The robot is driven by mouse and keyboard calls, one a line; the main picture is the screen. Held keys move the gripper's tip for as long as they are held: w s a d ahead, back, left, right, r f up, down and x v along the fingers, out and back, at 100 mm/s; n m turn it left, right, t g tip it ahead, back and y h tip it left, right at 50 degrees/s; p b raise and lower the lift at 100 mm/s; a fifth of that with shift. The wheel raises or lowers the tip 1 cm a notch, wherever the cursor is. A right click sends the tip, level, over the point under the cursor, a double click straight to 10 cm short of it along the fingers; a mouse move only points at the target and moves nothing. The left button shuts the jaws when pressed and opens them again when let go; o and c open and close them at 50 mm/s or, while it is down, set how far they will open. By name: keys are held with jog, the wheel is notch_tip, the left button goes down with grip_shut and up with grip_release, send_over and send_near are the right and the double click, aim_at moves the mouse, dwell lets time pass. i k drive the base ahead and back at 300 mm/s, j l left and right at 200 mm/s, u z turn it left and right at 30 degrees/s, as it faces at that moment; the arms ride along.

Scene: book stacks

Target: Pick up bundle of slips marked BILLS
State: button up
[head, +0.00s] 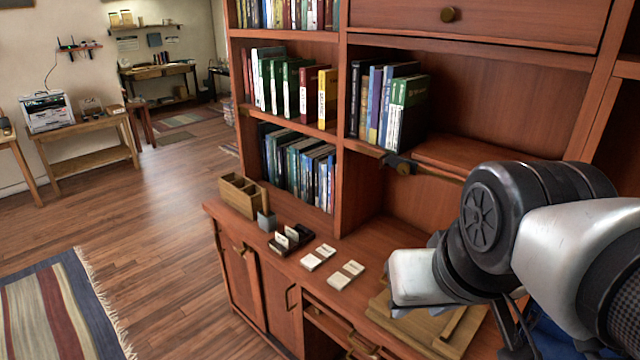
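Several small bundles of pale slips lie on the wooden desk ledge: a pair (318,257) and, to its right and nearer, another pair (346,275). Their dark markings are too small to read, so I cannot tell which bundle is marked BILLS. A dark holder (291,240) with pale cards standing in it is left of them. My arm reaches in from the right, its white end part just right of the slips and apart from them in the picture. The fingers of my gripper cannot be made out, and nothing is seen held.
A wooden divided box (240,195) and a small grey cup (266,220) stand left on the ledge. A wooden board or tray (440,335) lies below my arm. Book-filled shelves (338,150) rise behind. The floor at left is open, with a striped rug (60,310).

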aim_at(323, 253)
jog(key=k+z, duration=0.15)
jog(key=k, duration=0.35)
jog(key=i+j+z, duration=0.1)
jog(key=z, duration=0.3)
jog(key=i+j+z, duration=0.1)
jog(key=j+z, duration=0.15)
jog(key=z, duration=0.15)
jog(key=j+z, duration=0.15)
jog(key=z, duration=0.25)
jog(key=j+z, duration=0.25)
jog(key=j, duration=0.3)
jog(key=j+z, duration=0.3)
jog(key=j, duration=1.4)
jog(key=k+j+z, duration=0.15)
jog(key=j, duration=1)
